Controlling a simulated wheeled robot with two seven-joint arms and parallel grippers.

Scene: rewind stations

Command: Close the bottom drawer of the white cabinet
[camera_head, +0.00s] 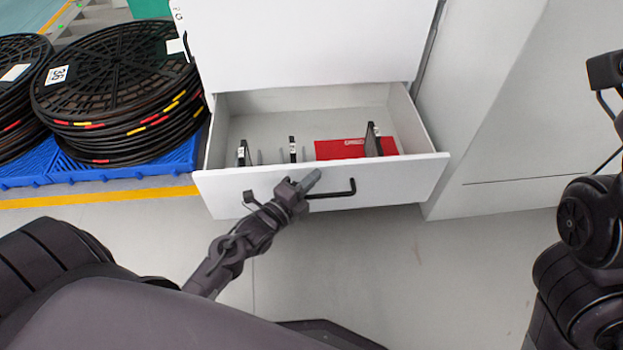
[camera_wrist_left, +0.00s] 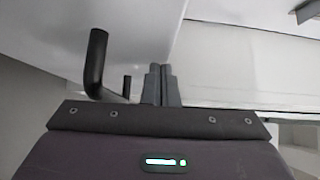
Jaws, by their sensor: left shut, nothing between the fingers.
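The bottom drawer (camera_head: 415,178) of the white cabinet (camera_head: 310,45) stands pulled out, with its inside showing. Its front carries a black bar handle (camera_head: 345,190), which also shows in the left wrist view (camera_wrist_left: 97,65).
Inside the drawer lie a red item (camera_head: 342,149) and several upright dark pieces. Black reels (camera_head: 115,85) are stacked on a blue pallet (camera_head: 125,170) to the left. Another white cabinet side (camera_head: 510,150) stands to the right. The floor (camera_head: 400,270) before the drawer is clear.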

